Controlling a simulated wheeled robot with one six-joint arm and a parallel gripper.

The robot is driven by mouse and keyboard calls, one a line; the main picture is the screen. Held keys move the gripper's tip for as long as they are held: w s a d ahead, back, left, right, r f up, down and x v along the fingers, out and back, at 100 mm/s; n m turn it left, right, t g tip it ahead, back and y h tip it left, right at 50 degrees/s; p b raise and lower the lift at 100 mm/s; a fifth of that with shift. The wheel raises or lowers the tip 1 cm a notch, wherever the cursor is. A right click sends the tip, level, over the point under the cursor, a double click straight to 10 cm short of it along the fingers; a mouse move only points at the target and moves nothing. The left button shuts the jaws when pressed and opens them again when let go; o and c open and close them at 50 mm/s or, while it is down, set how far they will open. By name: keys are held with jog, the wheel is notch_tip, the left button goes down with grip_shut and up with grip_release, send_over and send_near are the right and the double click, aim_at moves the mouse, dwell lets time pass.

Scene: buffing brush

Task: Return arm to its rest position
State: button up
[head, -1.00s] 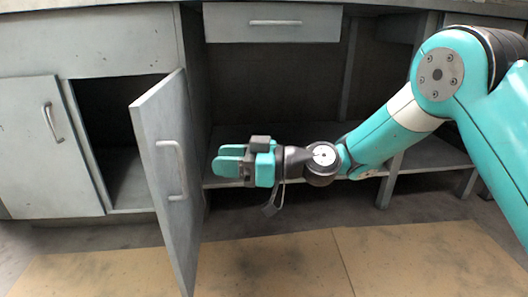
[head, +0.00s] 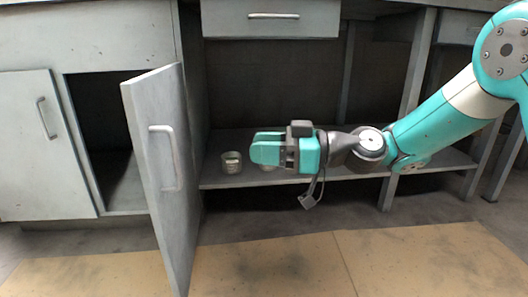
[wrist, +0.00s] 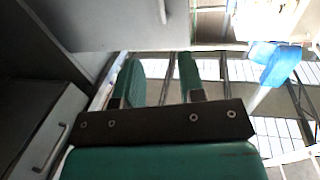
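My gripper (head: 262,148) is teal with a dark body. In the head view it points left, in front of the open shelf bay and right of the open cabinet door (head: 158,165). Its two fingers show apart in the wrist view (wrist: 160,82), with nothing between them. The teal and white arm runs from the gripper up to the right edge of the head view.
A small can (head: 231,162) stands on the shelf (head: 222,181) left of my gripper; something similar is partly hidden behind the fingers. A closed drawer (head: 270,18) is above. The tan floor panels (head: 290,265) in front are clear.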

jog(key=shift+r, duration=0.1)
jog(key=s+r+h+p, duration=0.3)
jog(key=s+r+p, duration=0.2)
jog(key=r+p, duration=0.2)
jog(key=s+d+r+m+g+h+p, duration=0.1)
jog(key=s+d+r+m+h+p, duration=0.4)
jog(key=s+d+p, duration=0.35)
jog(key=s+d+r+m+h+p, duration=0.55)
jog(key=s+d+p, duration=0.2)
jog(key=s, duration=0.25)
notch_tip(320, 180, up, 36)
jog(key=p, duration=3.7)
jog(key=shift+s+a+r, duration=0.2)
jog(key=shift+s+a, duration=0.05)
jog(key=shift+a, duration=0.1)
jog(key=shift+n, duration=0.25)
jog(key=shift+d, duration=0.1)
